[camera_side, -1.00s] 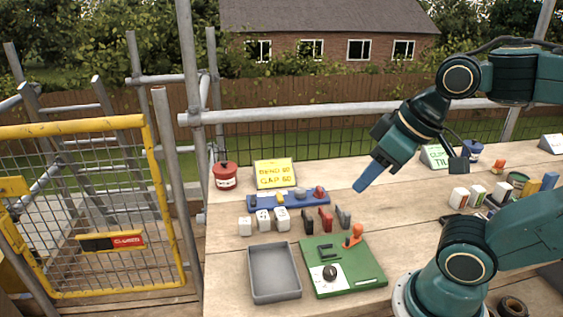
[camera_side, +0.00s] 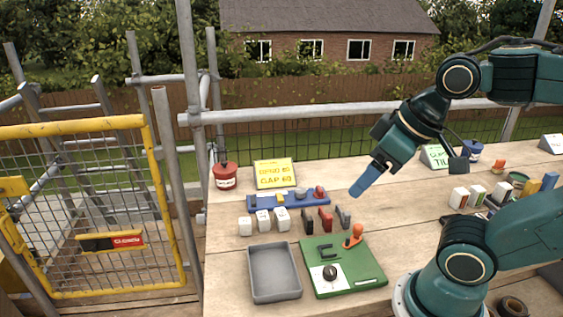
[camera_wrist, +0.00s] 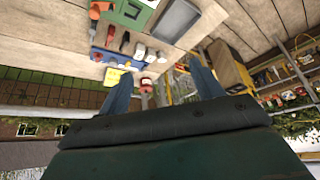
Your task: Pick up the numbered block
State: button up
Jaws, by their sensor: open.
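Three small white blocks stand in a row on the wooden table: a left block (camera_side: 245,226), a middle block (camera_side: 263,220) and a right block (camera_side: 282,219). The middle and right ones show dark marks, too small to read as numbers. The blocks also show near the middle of the wrist view (camera_wrist: 139,50). My gripper (camera_side: 357,192) has blue fingers and hangs above the table, to the right of the blocks and well apart from them. In the wrist view its two fingers (camera_wrist: 160,67) are spread with nothing between them.
A grey tray (camera_side: 274,299) and a green board (camera_side: 369,284) with an orange knob lie in front of the blocks. Dark and red upright pieces (camera_side: 325,219) stand just right of them. A blue rack (camera_side: 262,206), yellow sign (camera_side: 274,174) and red pot (camera_side: 225,177) are behind.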

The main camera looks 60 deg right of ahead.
jog(key=shift+o, duration=1.1)
jog(key=w+d+f+m+g, duration=0.2)
jog(key=w+d+m+g, duration=0.15)
jog(key=w+m, duration=1)
jog(key=w+d+f+m+g, duration=0.2)
jog(key=w+d+f+m, duration=0.5)
jog(key=w+f+m, duration=0.5)
jog(key=shift+w+d+f, duration=0.3)
jog(key=shift+d+f, duration=0.05)
jog(key=shift+f, duration=0.25)
jog(key=shift+f, duration=0.1)
